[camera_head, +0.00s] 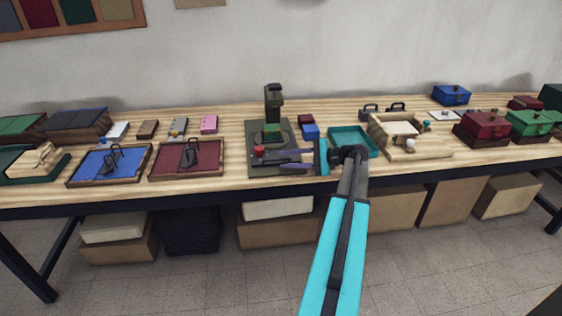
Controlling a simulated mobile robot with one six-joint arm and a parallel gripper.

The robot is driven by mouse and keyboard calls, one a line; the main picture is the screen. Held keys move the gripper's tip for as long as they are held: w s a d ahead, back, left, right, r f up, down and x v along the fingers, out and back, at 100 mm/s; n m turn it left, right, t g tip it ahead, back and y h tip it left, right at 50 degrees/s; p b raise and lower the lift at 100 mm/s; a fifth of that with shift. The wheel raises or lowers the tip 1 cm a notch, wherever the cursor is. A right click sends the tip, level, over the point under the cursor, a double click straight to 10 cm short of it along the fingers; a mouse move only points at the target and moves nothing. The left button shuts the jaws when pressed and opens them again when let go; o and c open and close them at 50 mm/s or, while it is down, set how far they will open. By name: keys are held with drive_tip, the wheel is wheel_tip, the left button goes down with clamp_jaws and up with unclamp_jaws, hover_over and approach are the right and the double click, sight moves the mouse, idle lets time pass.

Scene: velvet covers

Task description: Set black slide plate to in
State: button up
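A dark press-like machine (273,103) stands at the middle of the table, with an upright column and a green block (272,130) low on its front. A red knob (259,150) sits at the front left of its dark base (256,169). A dark flat part (272,159) beside the knob looks like the black slide plate, but its outline merges with the base.
A teal tray (364,153) and a cream open box (398,149) are at the right, with red (484,127) and green cases beyond. Blue (109,166) and maroon (186,161) framed panels with dark handles lie at the left. Small red and blue blocks (311,132) are beside the machine.

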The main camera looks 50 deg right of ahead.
drive_tip(key=b+v, duration=0.1)
drive_tip(key=v, duration=0.8)
drive_tip(key=shift+s+d, duration=0.2)
drive_tip(key=shift+s, duration=0.1)
